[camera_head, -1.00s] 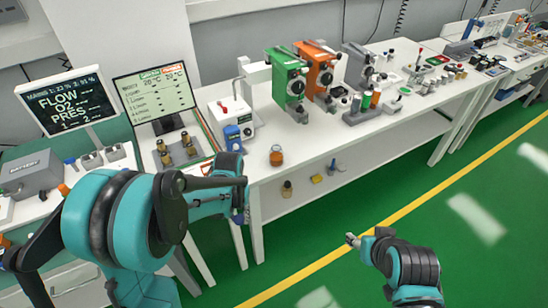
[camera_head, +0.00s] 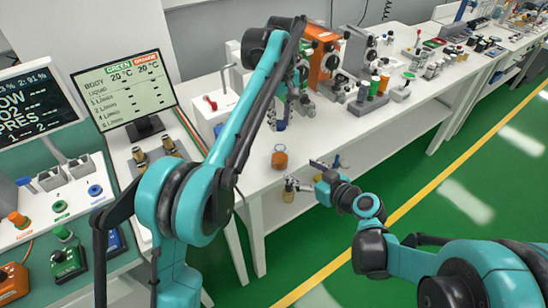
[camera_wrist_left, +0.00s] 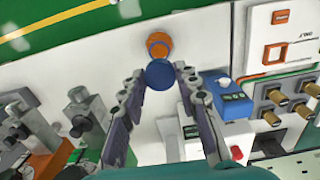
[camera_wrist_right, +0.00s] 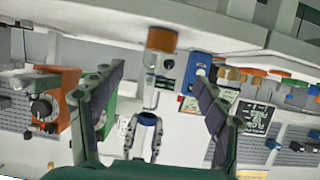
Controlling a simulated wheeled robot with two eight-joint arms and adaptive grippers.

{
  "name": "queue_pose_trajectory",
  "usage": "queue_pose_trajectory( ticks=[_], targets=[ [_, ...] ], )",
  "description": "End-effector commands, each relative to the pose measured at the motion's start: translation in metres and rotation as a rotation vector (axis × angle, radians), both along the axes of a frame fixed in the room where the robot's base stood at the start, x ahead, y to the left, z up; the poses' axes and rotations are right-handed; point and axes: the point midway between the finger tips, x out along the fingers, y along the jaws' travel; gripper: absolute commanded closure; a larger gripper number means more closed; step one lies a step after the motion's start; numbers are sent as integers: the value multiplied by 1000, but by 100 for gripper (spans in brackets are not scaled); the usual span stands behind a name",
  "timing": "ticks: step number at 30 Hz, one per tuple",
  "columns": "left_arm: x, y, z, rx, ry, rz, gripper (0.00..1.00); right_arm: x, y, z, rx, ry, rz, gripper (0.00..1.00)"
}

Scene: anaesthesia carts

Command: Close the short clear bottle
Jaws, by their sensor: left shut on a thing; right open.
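The short clear bottle (camera_head: 279,158), with orange liquid inside, stands upright near the front edge of the white table. It has no cap on it in the right wrist view (camera_wrist_right: 161,52). My left gripper (camera_head: 281,115) points down above the bottle and is shut on a blue cap (camera_wrist_left: 160,73). The cap is apart from the bottle; in the left wrist view it partly covers the bottle (camera_wrist_left: 159,42). My right gripper (camera_head: 305,175) is open and empty at the table's front edge. In the right wrist view the bottle appears between its fingers (camera_wrist_right: 157,78), seemingly farther away.
A white machine with a blue block (camera_wrist_left: 224,96) stands left of the bottle. Vaporizers, including an orange one (camera_head: 325,62), stand behind and to the right. A monitor (camera_head: 124,90) is at the left. Table space around the bottle is clear.

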Motion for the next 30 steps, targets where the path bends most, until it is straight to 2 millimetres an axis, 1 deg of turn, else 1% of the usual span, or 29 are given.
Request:
queue_pose_trajectory(
  ticks=[4,14,17,20,30],
  targets=[
    [-1,-3,4,0,0,10,82,2,0,-1,3,-13,3,26],
    [-1,-2,3,0,0,9,82,4,3,-2,2,-11,4,26],
    [-1,-2,3,0,0,8,82,12,8,-5,1,-12,6,26],
    [-1,-2,3,0,0,8,82,24,18,-11,1,-12,7,26],
    [-1,-2,3,0,0,8,82,72,52,-33,0,-12,5,26]
  ],
)
